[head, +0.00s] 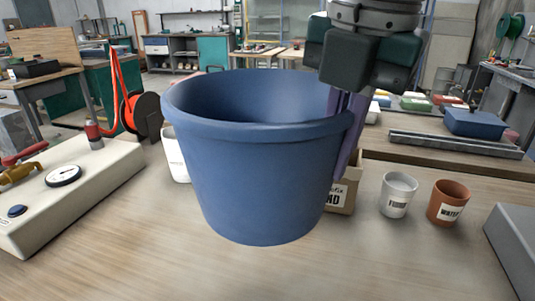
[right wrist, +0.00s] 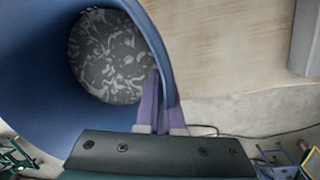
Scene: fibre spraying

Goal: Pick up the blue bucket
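The blue bucket (head: 260,185) is upright in the middle of the head view and appears to be held above the wooden table. My right gripper (head: 348,140) comes down from above at the bucket's right rim, with its purple fingers shut on the wall. In the right wrist view the purple fingers (right wrist: 160,100) straddle the rim of the bucket (right wrist: 45,85), one inside and one outside. A grey mottled surface shows at the bottom of the bucket. My left gripper is not in view.
On the table (head: 400,265), a cardboard box (head: 345,190) is partly hidden behind the bucket. A white cup (head: 398,194) and a brown cup (head: 448,203) stand to its right. A beige machine with a gauge (head: 65,185) is at left, and a grey block (head: 515,245) at right.

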